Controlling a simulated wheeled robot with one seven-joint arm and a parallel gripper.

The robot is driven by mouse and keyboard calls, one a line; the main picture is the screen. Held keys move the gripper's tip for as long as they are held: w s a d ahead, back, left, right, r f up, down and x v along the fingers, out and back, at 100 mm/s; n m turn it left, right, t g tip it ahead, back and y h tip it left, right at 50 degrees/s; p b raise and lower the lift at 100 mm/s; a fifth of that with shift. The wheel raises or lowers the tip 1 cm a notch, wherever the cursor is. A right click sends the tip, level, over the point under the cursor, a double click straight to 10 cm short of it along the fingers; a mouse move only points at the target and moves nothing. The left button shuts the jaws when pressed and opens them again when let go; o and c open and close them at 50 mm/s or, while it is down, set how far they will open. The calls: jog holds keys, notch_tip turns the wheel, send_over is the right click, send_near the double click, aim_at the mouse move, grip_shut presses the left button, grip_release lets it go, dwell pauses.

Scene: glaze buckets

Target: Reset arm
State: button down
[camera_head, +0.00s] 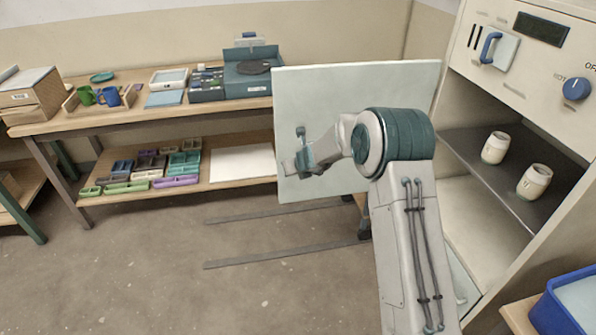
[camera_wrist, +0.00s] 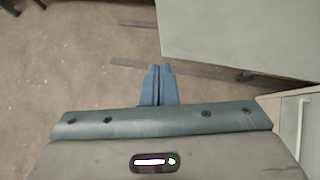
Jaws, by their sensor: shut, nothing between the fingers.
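My gripper (camera_wrist: 157,70) is shut, with its two blue fingers together and nothing between them in the wrist view. It hangs over bare floor there. In the head view my arm reaches forward and bends left in front of a pale open door panel (camera_head: 318,95), and its end shows near the panel's left part. I cannot tell whether they touch. In the wrist view the panel (camera_wrist: 240,35) lies to the upper right, apart from the fingers.
A cream cabinet (camera_head: 525,70) with a blue handle and knob stands at right; two cups (camera_head: 495,147) (camera_head: 534,181) stand on its dark shelf. A workbench (camera_head: 140,118) with trays and mugs runs along the back.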

jog(key=a+v, duration=0.1)
jog(key=v, duration=0.5)
jog(key=shift+s+r, duration=0.3)
jog(key=shift+s, duration=0.15)
jog(key=s+d+r+n+g, duration=0.1)
jog(key=s+d+r+n, duration=0.2)
jog(key=s+r+n, duration=0.4)
jog(key=s+d+r+n+g, duration=0.1)
jog(key=s+d+r+n, duration=0.35)
jog(key=s+n, duration=0.35)
jog(key=s+d+n+g+h, duration=0.1)
jog(key=s+d+n+h, duration=0.1)
jog(key=s+d+n, duration=0.5)
jog(key=s+d+n+g+h, duration=0.1)
jog(key=s+d+n, duration=0.6)
jog(key=s, duration=1)
jog(key=shift+s+r+n+g+h, duration=0.25)
jog(key=shift+n+g+h, duration=0.15)
jog(key=shift+n+h, duration=0.25)
